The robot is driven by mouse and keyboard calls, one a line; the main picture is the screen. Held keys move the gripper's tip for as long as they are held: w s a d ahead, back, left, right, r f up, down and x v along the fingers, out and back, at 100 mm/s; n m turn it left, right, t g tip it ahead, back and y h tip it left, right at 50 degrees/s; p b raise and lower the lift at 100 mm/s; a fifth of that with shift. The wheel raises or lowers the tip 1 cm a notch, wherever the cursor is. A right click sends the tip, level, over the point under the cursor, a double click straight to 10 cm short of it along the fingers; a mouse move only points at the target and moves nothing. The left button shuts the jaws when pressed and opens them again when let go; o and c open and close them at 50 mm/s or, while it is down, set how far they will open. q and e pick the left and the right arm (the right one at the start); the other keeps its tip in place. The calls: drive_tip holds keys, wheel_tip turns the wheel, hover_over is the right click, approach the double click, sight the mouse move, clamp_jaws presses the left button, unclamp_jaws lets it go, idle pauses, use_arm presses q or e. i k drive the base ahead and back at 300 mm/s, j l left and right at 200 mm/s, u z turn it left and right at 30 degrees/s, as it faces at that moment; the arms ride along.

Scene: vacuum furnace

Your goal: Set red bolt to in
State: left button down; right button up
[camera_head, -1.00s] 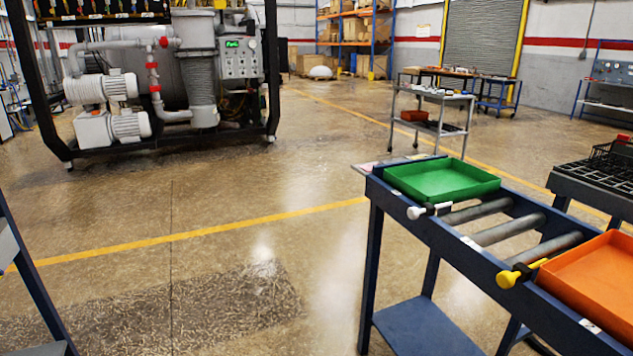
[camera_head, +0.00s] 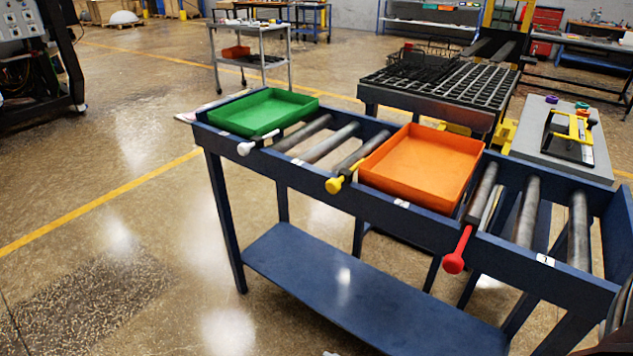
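The red bolt (camera_head: 454,262) is on the front rail of the blue roller table (camera_head: 330,201), to the right of the orange tray. Its round red knob sticks out in front of the rail, with a length of red shaft showing behind it. The shaft's far end runs in among the rollers, and I cannot tell how far. Neither of my grippers is in view.
A yellow bolt (camera_head: 335,185) and a white bolt (camera_head: 246,148) are on the same rail, further left. A green tray (camera_head: 264,112) and an orange tray (camera_head: 423,163) rest on the rollers. Open floor (camera_head: 120,270) lies to the left.

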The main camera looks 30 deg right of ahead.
sight(452, 264)
drive_tip(key=l+z, duration=0.1)
drive_tip(key=z, duration=1.65)
drive_tip(key=j, duration=0.1)
